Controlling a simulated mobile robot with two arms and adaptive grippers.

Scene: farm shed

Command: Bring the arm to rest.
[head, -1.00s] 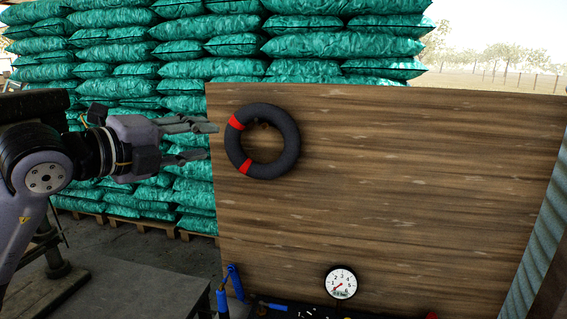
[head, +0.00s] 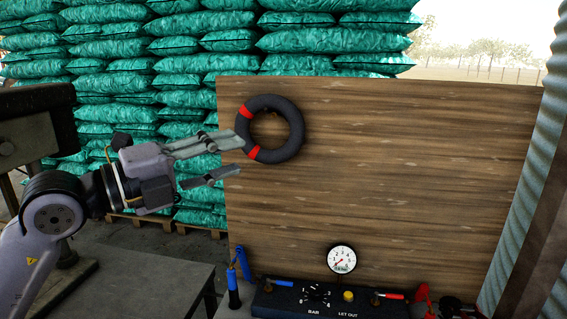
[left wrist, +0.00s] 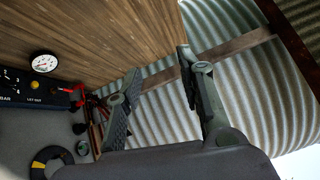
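My left gripper (head: 240,156) reaches in from the left in the head view, its fingers spread and nothing between them. Its fingertips overlap the left edge of the wooden board (head: 420,160) in the picture, and the upper one appears beside a black ring with red bands (head: 294,130) hanging on the board. I cannot tell the depth between them. In the left wrist view the two fingers (left wrist: 157,78) stand apart, with corrugated metal sheet (left wrist: 240,80) behind them. My right gripper is in neither view.
A control panel (head: 327,310) marked BAR and LET OUT lies below the board, with a round gauge (head: 342,259) above it and blue and red handles. A grey table (head: 150,285) stands at lower left. Stacked green sacks (head: 330,42) fill the back. A black-and-yellow ring (left wrist: 38,164) shows in the wrist view.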

